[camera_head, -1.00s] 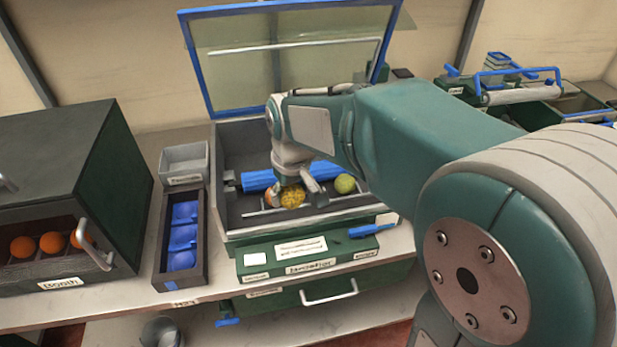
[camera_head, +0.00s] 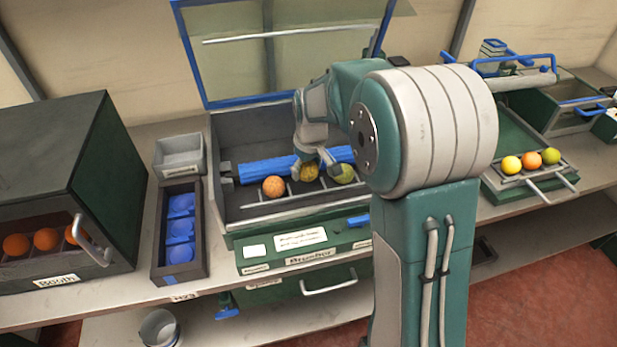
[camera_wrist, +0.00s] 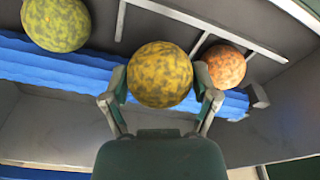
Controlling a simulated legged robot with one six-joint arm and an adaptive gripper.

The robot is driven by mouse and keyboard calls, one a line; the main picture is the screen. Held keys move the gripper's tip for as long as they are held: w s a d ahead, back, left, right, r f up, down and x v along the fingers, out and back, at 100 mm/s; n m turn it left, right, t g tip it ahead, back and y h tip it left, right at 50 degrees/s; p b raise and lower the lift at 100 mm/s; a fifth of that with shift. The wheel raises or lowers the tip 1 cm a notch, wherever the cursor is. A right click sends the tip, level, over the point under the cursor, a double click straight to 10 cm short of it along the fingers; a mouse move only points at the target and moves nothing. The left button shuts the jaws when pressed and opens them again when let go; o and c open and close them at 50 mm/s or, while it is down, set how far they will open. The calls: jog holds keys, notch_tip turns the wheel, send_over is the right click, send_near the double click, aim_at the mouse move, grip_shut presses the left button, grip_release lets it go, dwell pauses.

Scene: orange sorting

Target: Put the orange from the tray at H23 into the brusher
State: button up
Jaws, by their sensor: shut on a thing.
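The brusher (camera_head: 225,205) is an open grey box with a blue roller (camera_head: 265,170), its lid raised. My gripper (camera_wrist: 160,82) is shut on a mottled yellow orange (camera_wrist: 160,75), with one finger on each side of it. In the head view this yellow orange (camera_head: 311,173) is over the brusher's inside, partly hidden by my gripper; I cannot tell if it touches the rack. A mottled orange fruit (camera_head: 273,186) lies to its left and a green one (camera_head: 343,174) to its right. The tray at H23 (camera_head: 161,262) shows blue cups with no fruit visible.
A booth (camera_head: 105,150) with several oranges stands at the left. A small grey bin (camera_head: 180,157) is behind the tray. At the right, a green machine (camera_head: 505,190) has three fruits at its front. My arm hides the brusher's right side.

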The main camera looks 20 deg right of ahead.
aim_at(308, 186)
jog(key=shift+w+f, duration=0.15)
jog(key=shift+f, duration=0.15)
jog(key=shift+w+d+f, duration=0.1)
jog(key=shift+d+f, duration=0.15)
jog(key=shift+f, duration=0.65)
jog(key=shift+w+d+f, duration=0.1)
jog(key=shift+d+f, duration=0.1)
jog(key=shift+f, duration=0.65)
jog(key=shift+f, duration=0.1)
jog(key=o, duration=1)
jog(key=shift+a, duration=0.15)
